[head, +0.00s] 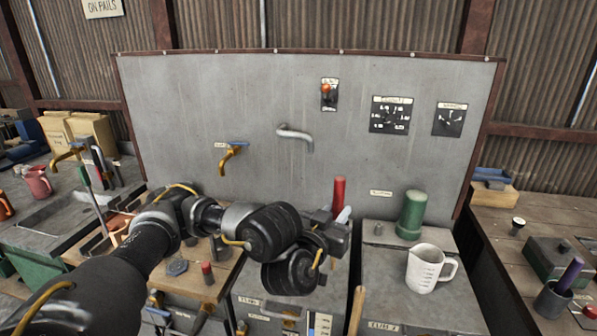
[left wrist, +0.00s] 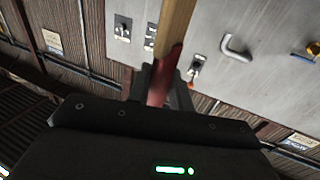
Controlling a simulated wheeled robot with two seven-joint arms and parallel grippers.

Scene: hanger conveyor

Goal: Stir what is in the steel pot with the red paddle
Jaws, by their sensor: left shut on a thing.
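My left gripper (head: 340,228) is shut on the red paddle, in front of the grey panel. The paddle's red end (head: 339,195) stands up above the jaws, and a wooden length (head: 356,312) that looks like its shaft shows below. In the left wrist view the left gripper (left wrist: 160,84) closes around the red part, and the wooden shaft (left wrist: 175,25) runs out to the top edge. The paddle's lower end is out of view. I cannot make out the steel pot; my left arm covers part of the counter. My right gripper is not in view.
A white measuring jug (head: 424,270) and a green cylinder (head: 411,215) stand on the right-hand unit. A bent pipe spout (head: 296,136) and a yellow tap (head: 230,157) stick out of the grey panel (head: 200,110). A side bench (head: 500,262) with a purple-handled tool is at right.

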